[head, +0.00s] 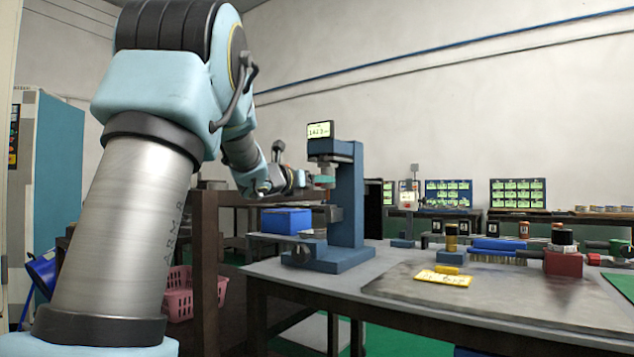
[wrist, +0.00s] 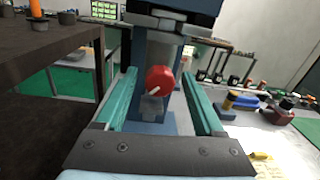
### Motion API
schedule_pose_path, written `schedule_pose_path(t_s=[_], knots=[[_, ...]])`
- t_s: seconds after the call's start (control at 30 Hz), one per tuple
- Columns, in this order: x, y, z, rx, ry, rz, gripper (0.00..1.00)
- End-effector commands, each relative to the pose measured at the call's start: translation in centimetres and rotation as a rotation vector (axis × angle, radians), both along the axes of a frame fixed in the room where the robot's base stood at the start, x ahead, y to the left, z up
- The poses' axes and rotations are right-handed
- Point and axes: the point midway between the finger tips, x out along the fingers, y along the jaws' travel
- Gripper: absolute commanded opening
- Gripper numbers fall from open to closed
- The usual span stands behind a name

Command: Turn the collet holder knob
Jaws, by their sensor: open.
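A round red knob (wrist: 160,80) with a pale line on it shows in the wrist view, on a blue bench machine. My gripper (wrist: 159,92) is open, with one teal finger on each side of the knob in that view. I see gaps between the knob and both fingers, and cannot tell how far off it is in depth. In the head view the blue machine (head: 347,205) stands upright on the bench, with a small display (head: 320,130) on top. My gripper (head: 320,181) is level with its upper part, at its left side. The knob is not clear there.
The grey bench (head: 300,268) carries a dark plate (head: 480,295) with a yellow label (head: 443,277). A red block (head: 563,263) stands at the right. A blue bin (head: 286,221) is behind the machine's left. A brown frame (head: 205,265) stands left of the bench.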

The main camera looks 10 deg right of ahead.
Motion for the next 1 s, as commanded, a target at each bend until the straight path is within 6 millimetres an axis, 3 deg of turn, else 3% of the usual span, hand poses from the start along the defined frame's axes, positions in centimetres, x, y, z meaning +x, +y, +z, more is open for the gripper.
schedule_pose_path(t_s=[0.07,0.67,1.0], knots=[[-0.01,0.02,0.00,0.000,0.000,0.000,0.67],[-0.03,0.04,0.01,0.000,0.000,0.000,0.00],[-0.03,0.05,-0.02,-0.010,0.010,0.000,0.00]])
